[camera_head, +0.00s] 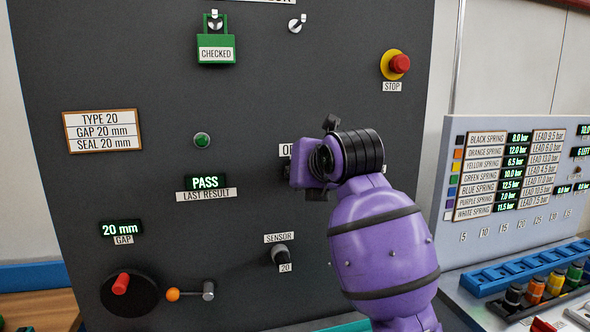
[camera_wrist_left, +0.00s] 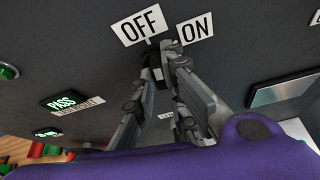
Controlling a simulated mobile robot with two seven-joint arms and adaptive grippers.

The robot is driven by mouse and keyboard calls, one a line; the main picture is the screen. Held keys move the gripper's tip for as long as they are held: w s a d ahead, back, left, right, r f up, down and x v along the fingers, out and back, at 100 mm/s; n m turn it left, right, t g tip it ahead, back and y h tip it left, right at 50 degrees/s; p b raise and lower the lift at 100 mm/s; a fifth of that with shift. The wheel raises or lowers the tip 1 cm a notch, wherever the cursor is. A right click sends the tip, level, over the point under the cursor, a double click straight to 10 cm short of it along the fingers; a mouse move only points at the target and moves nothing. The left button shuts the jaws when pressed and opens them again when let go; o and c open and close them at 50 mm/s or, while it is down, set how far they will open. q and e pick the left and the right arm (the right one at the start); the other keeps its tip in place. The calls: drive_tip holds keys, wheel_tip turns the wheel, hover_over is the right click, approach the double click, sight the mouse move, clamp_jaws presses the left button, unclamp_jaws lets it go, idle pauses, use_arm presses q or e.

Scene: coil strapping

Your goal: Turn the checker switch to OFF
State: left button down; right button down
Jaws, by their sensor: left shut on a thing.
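The checker switch (camera_wrist_left: 163,58) is on the dark panel, under a white OFF label (camera_wrist_left: 139,26) and a white ON label (camera_wrist_left: 195,27) in the left wrist view. It is mostly hidden by my fingers, and I cannot tell which way it points. My left gripper (camera_wrist_left: 166,66) is shut on the switch, one finger on each side. In the head view my purple left wrist hides the switch, and only the edge of the OFF label (camera_head: 285,150) shows. My right gripper is in neither view.
The panel also holds a sensor knob (camera_head: 281,255) below the gripper, a red stop button (camera_head: 400,64) at upper right, a green CHECKED tag (camera_head: 216,50) and a lit PASS display (camera_head: 206,182). A red-handled crank (camera_head: 122,284) sits at lower left.

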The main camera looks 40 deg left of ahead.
use_arm(q)
drive_tip(key=shift+s+r+n+t+h, duration=0.1)
drive_tip(key=shift+n+t+h, duration=0.25)
drive_tip(key=shift+n, duration=0.25)
idle(0.3)
drive_tip(key=c, duration=1.8)
unclamp_jaws()
drive_tip(key=v, duration=1.2)
drive_tip(key=shift+a, duration=0.1)
